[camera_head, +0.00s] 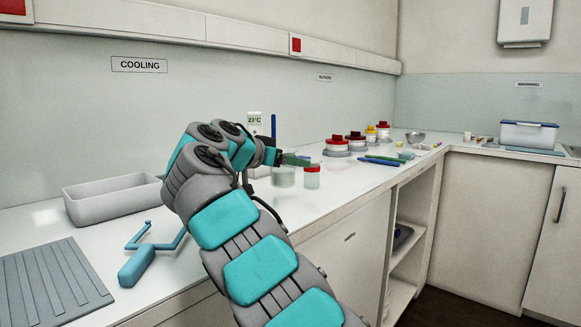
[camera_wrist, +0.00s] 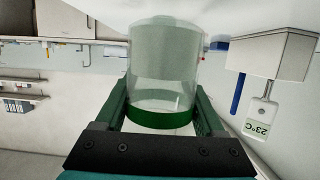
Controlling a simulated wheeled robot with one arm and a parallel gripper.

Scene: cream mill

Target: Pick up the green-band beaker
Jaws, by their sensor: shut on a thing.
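The green-band beaker (camera_wrist: 165,68) is a clear, pale vessel with a green band (camera_wrist: 160,117) around the end nearest the wrist camera. My gripper (camera_wrist: 163,88) has its green fingers on either side of the beaker and is shut on it. In the head view my gripper (camera_head: 297,160) reaches over the counter, with the beaker (camera_head: 284,178) showing just below the fingers. My arm and fingers hide part of it. I cannot tell whether its base touches the counter.
A red-lidded jar (camera_head: 312,176) stands close right of the beaker. The 23°C display (camera_head: 254,119) and a blue upright rod (camera_head: 273,126) are behind. A grey bin (camera_head: 110,203), blue tool (camera_head: 142,262) and ribbed grey mat (camera_head: 50,285) lie left. Several jars stand farther right.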

